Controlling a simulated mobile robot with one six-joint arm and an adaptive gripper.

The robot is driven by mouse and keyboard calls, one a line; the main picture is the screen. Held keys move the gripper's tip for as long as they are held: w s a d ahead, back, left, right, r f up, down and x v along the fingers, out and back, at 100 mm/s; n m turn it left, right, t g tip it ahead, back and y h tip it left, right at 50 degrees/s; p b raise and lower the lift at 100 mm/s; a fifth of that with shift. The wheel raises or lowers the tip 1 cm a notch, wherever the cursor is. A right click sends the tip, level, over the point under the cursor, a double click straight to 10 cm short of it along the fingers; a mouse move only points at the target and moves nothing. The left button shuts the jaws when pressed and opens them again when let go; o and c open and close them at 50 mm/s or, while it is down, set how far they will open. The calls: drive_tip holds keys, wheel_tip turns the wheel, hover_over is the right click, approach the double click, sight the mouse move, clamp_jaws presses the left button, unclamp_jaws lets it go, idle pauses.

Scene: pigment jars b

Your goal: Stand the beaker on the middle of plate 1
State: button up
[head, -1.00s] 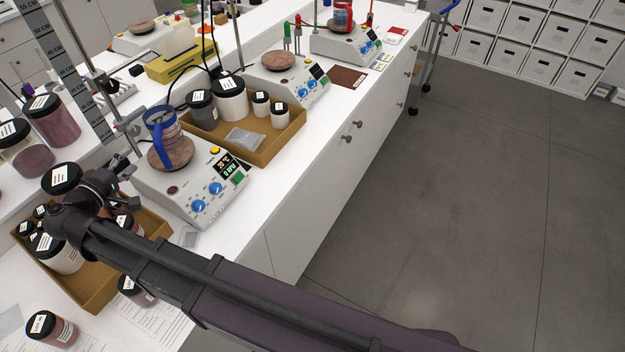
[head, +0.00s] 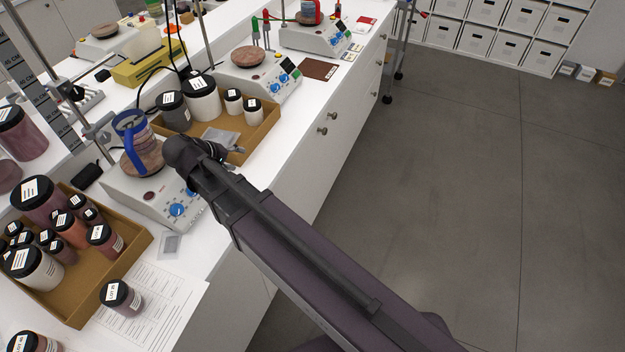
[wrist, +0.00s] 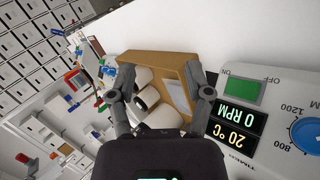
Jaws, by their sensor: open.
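A clear beaker with a blue handle and blue rim (head: 131,126) stands on the round brown top of the nearest stirring hotplate (head: 126,190) in the head view. A second hotplate (head: 272,82) with a bare top stands farther along the bench, and a third (head: 322,40) bears a red-and-blue vessel (head: 311,12). I cannot read which is plate 1. My gripper (wrist: 168,74) is open and empty in the wrist view, near the nearest hotplate's front panel (wrist: 265,115). In the head view my arm hides part of that panel. The beaker is not clear in the wrist view.
A cardboard tray (head: 262,130) with white and grey jars stands just beyond the nearest hotplate. Another tray (head: 75,312) with several pigment jars is at the near left, beside a loose jar (head: 120,297). Stand rods and cables rise behind the hotplates. The floor at right is clear.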

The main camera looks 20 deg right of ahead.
drive_tip(key=s+d+f+m+g+y, duration=0.2)
drive_tip(key=s+d+y, duration=0.1)
drive_tip(key=d, duration=0.6)
drive_tip(key=s+d+f+m+g+y, duration=0.3)
drive_tip(key=s+d, duration=0.3)
drive_tip(key=d, duration=0.4)
drive_tip(key=shift+d+f+y, duration=0.15)
drive_tip(key=shift+d+y, duration=0.1)
drive_tip(key=shift+y, duration=0.35)
drive_tip(key=shift+c, duration=0.6)
drive_tip(key=shift+a, duration=0.1)
